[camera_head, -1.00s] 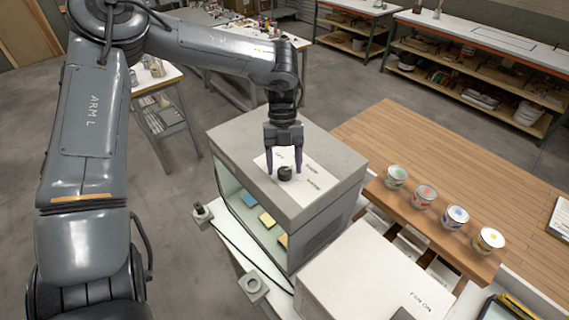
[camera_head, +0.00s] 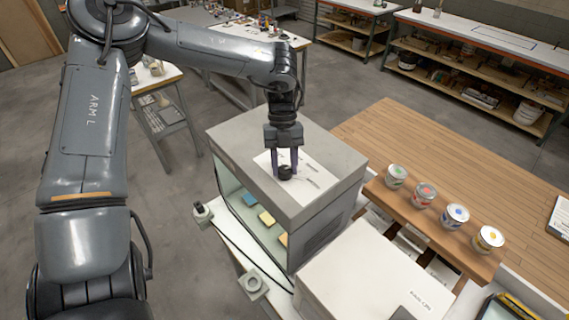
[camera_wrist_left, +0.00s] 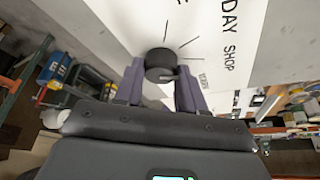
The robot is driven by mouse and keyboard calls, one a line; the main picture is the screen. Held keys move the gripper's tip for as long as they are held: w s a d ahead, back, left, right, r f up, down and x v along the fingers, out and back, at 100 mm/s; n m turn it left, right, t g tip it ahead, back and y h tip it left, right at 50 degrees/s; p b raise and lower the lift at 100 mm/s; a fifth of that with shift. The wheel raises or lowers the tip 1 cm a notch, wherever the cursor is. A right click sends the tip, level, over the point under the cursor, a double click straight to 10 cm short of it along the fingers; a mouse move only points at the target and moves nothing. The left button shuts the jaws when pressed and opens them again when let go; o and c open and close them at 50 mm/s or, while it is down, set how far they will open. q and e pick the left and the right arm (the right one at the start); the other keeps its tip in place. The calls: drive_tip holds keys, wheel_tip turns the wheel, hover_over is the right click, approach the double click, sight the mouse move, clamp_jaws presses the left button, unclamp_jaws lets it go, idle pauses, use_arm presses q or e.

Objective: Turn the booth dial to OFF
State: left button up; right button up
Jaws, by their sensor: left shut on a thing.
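The booth dial (camera_head: 285,173) is a small black knob on a white label plate (camera_head: 308,180) on top of the grey booth (camera_head: 230,140). My left gripper (camera_head: 285,170) points down at it, with one finger on each side, and is shut on the dial. In the left wrist view the dial (camera_wrist_left: 160,62) sits between the purple-grey fingers (camera_wrist_left: 160,85). Tick lines fan out from it, with the words DAY and SHOP on the plate. No OFF mark can be made out, and I cannot tell which mark the dial points at. My right gripper is not in view.
The booth has an open lit front with coloured cards (camera_head: 267,217) inside. Several paint cans (camera_head: 424,194) stand on the wooden bench (camera_head: 450,160) at right. A white box (camera_head: 365,275) is in front. Two small grey fixtures (camera_head: 253,284) sit at the booth's front left.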

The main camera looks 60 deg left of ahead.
use_arm(q)
drive_tip(key=shift+n, duration=0.3)
drive_tip(key=n+t, duration=0.1)
drive_tip(key=n, duration=0.2)
drive_tip(key=shift+t+b, duration=0.3)
drive_tip(key=n+t, duration=0.1)
drive_tip(key=n, duration=0.2)
drive_tip(key=shift+s+n, duration=0.15)
drive_tip(key=shift+n, duration=0.15)
drive_tip(key=shift+d+n+t, duration=0.1)
drive_tip(key=shift+n+t, duration=0.4)
drive_tip(key=shift+n, duration=0.4)
drive_tip(key=n+t+b, duration=0.1)
drive_tip(key=n+b, duration=0.1)
drive_tip(key=n, duration=0.1)
drive_tip(key=shift+s+f+y, duration=0.1)
drive_tip(key=shift+y, duration=0.3)
drive_tip(key=shift+s+n+t+y+b, duration=0.1)
drive_tip(key=shift+n+t+y+b, duration=0.35)
drive_tip(key=shift+n+b, duration=1)
drive_tip(key=shift+n+p, duration=0.4)
drive_tip(key=shift+n, duration=0.15)
